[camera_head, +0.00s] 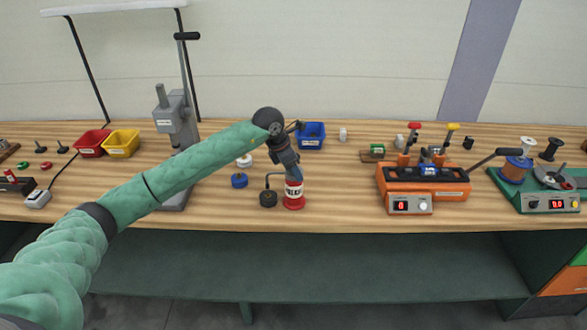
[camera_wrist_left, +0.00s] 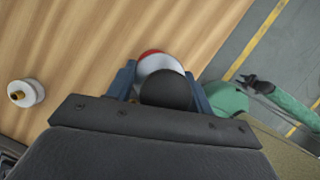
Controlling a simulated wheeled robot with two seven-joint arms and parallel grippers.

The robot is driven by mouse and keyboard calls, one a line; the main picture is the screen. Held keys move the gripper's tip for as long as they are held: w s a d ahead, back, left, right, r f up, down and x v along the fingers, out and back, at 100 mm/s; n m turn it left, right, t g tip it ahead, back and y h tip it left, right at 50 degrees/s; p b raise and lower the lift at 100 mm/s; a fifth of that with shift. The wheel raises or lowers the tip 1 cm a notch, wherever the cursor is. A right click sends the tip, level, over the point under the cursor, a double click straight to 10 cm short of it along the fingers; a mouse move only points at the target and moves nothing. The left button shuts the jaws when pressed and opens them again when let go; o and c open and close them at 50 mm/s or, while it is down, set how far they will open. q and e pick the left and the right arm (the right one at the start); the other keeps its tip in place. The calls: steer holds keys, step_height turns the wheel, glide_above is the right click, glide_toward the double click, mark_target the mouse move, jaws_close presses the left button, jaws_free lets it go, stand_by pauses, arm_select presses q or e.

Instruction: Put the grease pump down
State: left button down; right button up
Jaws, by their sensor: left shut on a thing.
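The grease pump (camera_head: 294,196) is a small red and white canister with a label, upright near the front edge of the workbench (camera_head: 330,213). My left gripper (camera_head: 290,174) comes down from above and is shut on its upper part. In the left wrist view the pump (camera_wrist_left: 158,64) shows as a red rim, a white body and a black top between the blue fingers (camera_wrist_left: 163,88). I cannot tell whether its base touches the wood. My right gripper (camera_wrist_left: 258,84) seems to show small and dark at the end of a green arm, over the floor.
A blue bin (camera_head: 311,136) is behind. An orange device (camera_head: 425,184) stands right. Bare wood lies between pump and device.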

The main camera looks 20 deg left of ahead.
arm_select(q)
steer(key=c, duration=0.6)
jaws_free()
steer(key=shift+r, duration=0.1)
arm_select(e)
steer(key=shift+s+r, duration=0.1)
steer(key=shift+s, duration=0.05)
arm_select(q)
steer(key=shift+r, duration=0.1)
steer(key=shift+s+a+r, duration=0.15)
steer(key=shift+r, duration=0.15)
steer(key=b+v, duration=0.4)
steer(key=v, duration=0.7)
arm_select(e)
step_height(320, 180, up, 11)
steer(key=w+a, duration=0.2)
steer(key=shift+w+a, duration=0.3)
steer(key=shift+w, duration=0.05)
